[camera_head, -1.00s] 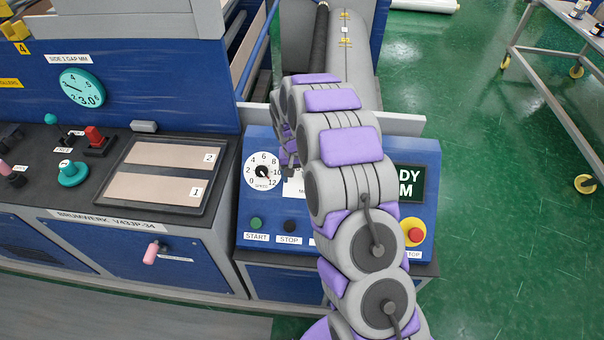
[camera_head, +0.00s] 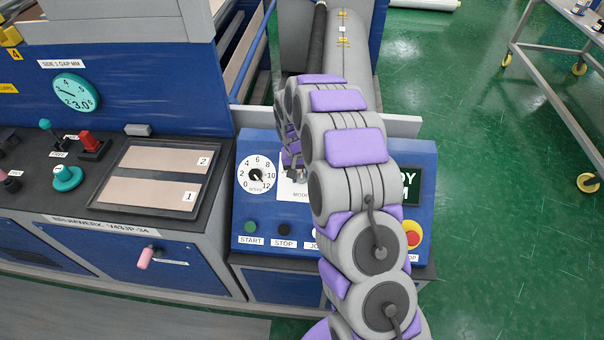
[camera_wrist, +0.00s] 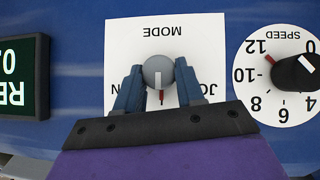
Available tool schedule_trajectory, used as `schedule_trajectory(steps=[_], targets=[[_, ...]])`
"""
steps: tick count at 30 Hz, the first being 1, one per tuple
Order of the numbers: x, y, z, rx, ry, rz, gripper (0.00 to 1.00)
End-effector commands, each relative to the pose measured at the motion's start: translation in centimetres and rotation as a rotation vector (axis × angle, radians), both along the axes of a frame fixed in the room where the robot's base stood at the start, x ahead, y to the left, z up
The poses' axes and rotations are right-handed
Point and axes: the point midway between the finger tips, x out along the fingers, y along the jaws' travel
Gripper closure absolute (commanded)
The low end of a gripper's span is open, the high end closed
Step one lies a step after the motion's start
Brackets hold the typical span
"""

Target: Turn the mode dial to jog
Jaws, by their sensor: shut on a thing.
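The mode dial is a round grey knob (camera_wrist: 158,72) with a white stripe, on a white plate (camera_wrist: 122,60) marked MODE, upside down in the wrist view. The stripe points towards the bottom of that picture, in line with a red mark below the knob. A partly hidden label starting "JO" lies at lower right of the plate; one ending in "N" lies at lower left. My gripper (camera_wrist: 159,82) has its two blue fingers on either side of the knob and is shut on it. In the head view my arm hides the knob and much of the plate (camera_head: 291,188).
The speed dial (camera_wrist: 296,75) is beside the mode plate; it also shows in the head view (camera_head: 256,175). A green-lit display (camera_wrist: 22,80) is on the other side. Start (camera_head: 250,228) and stop (camera_head: 284,228) buttons and a red emergency knob (camera_head: 412,238) are lower on the panel.

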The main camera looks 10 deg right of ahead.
Motion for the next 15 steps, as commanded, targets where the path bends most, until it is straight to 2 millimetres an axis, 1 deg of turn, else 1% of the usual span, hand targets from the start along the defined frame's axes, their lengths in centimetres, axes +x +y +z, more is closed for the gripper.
schedule_trajectory(steps=[8,15], targets=[[-0.09,-0.18,0.25,-0.026,0.009,0.028,0.93],[-0.1,-0.09,0.33,-0.109,0.036,0.132,0.93]])
